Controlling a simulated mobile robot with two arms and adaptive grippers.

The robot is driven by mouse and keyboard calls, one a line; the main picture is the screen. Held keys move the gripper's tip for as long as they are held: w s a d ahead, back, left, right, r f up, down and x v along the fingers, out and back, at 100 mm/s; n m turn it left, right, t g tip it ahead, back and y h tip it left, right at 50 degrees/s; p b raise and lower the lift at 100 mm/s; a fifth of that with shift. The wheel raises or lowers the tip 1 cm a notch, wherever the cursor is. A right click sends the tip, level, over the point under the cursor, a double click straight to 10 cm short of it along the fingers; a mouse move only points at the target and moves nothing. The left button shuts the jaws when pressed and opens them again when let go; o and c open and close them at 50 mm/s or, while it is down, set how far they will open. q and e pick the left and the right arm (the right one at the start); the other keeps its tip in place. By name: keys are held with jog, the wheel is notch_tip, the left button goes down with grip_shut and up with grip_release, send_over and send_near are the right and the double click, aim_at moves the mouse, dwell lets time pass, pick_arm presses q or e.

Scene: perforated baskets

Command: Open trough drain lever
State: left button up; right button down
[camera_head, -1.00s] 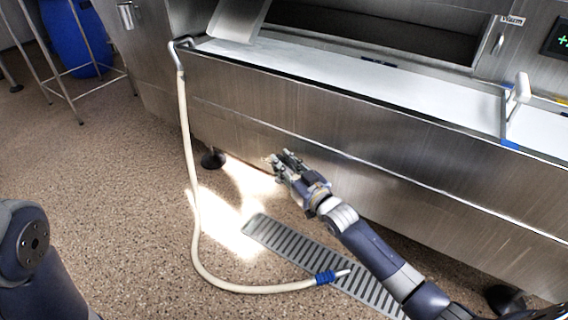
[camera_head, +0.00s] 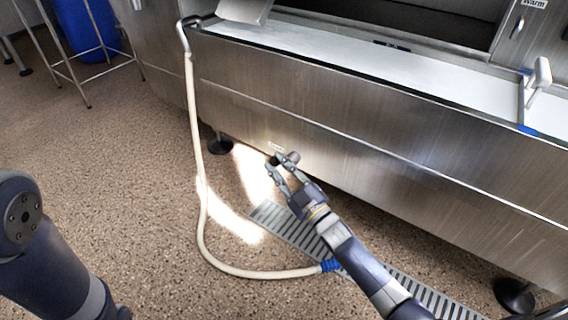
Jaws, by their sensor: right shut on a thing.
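The steel trough (camera_head: 400,170) has a tall front wall that crosses the middle and right of the head view. My right gripper (camera_head: 283,161) is at the lower edge of this wall, just below a small pale label (camera_head: 276,147). Its fingers are shut on a small dark part, the drain lever (camera_head: 289,157), which is mostly hidden by the fingers. How far the lever is turned cannot be told. My left gripper is outside the view; only a left arm link shows at the lower left.
A cream hose (camera_head: 198,150) hangs from the trough's left end and loops over the floor to a blue-ended nozzle beside my right arm. A slotted floor grate (camera_head: 285,228) lies under that arm. Round trough feet (camera_head: 220,146) stand on the speckled floor.

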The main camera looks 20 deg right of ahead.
jog(key=shift+s+a+f+n+y+b, duration=0.2)
jog(key=shift+a+f+n+y+b, duration=0.05)
jog(key=shift+f+n, duration=0.3)
jog(key=shift+s+a+f+n+y+b, duration=0.2)
jog(key=shift+f+n+y+b, duration=0.15)
jog(key=shift+n, duration=0.25)
jog(key=shift+s+a+f+n+y+b, duration=0.15)
jog(key=shift+a+f+n+y+b, duration=0.1)
jog(key=shift+f+n, duration=0.3)
jog(key=shift+f, duration=0.1)
jog(key=c, duration=1.6)
grip_release()
jog(key=v, duration=1.2)
